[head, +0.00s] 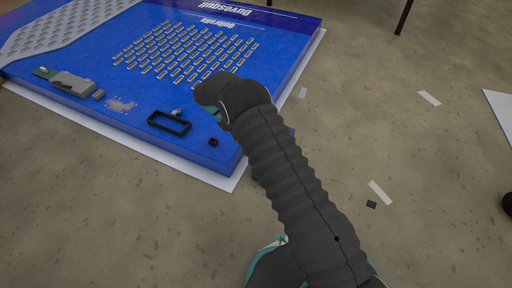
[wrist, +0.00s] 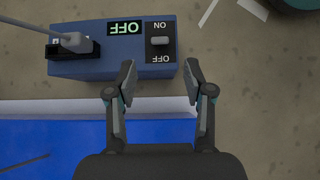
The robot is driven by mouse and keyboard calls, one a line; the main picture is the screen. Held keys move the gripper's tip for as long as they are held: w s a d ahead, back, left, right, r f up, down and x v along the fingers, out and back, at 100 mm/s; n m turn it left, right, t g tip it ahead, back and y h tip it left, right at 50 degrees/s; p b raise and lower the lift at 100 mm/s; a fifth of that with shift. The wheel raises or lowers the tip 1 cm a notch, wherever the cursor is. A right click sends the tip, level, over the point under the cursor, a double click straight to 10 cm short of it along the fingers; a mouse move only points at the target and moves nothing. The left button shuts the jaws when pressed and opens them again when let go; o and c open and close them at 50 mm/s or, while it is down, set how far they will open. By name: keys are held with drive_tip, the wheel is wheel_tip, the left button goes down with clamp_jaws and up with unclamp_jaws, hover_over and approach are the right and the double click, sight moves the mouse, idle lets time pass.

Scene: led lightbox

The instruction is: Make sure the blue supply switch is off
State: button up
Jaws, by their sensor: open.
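The blue supply box (wrist: 75,67) lies at the top of the wrist view. Its switch (wrist: 160,41) is a pale lever on a black plate, with upside-down ON above it and OFF below. The lever sits near the middle of the plate, and its tilt is hard to tell. A small display (wrist: 125,27) on the box shows OFF in green. My gripper (wrist: 159,72) is open and empty, its fingertips at the box's near edge, below the switch and on either side of it. In the head view my arm hides the gripper and the switch.
A grey plug (wrist: 74,43) with a cable sits in a black socket on the box. A blue lightbox panel (head: 180,20) with several small LED strips lies on a white sheet (head: 228,184). A black frame (head: 168,123) rests on it. The floor at right is mostly clear.

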drive_tip(key=shift+v, duration=1.35)
drive_tip(key=s+f+m+y, duration=0.1)
drive_tip(key=s+f+m, duration=0.1)
drive_tip(key=s+f, duration=0.15)
drive_tip(key=s+d+r+m+t+y+p, duration=0.1)
drive_tip(key=s+d+r+m+y+p, duration=0.15)
drive_tip(key=s+d+r, duration=0.65)
drive_tip(key=s+d+r+m+t+y+p, duration=0.1)
drive_tip(key=d+r+m+y+p, duration=0.2)
drive_tip(key=r, duration=1.3)
drive_tip(key=s+d+r+m+t+y+p, duration=0.1)
drive_tip(key=s+d+r+m+t+p, duration=0.1)
drive_tip(key=s+d+r, duration=0.5)
drive_tip(key=s+d+r+m+t+y+p, duration=0.1)
drive_tip(key=s+d+r+m+t, duration=0.3)
drive_tip(key=s+d+r, duration=0.4)
drive_tip(key=s+r+p, duration=0.1)
drive_tip(key=s+r, duration=0.2)
drive_tip(key=r, duration=0.3)
drive_tip(key=shift+s+r+t+p, duration=0.15)
drive_tip(key=shift+r+t+p, duration=0.15)
drive_tip(key=shift+r+p, duration=0.1)
drive_tip(key=shift+m, duration=0.25)
idle(0.7)
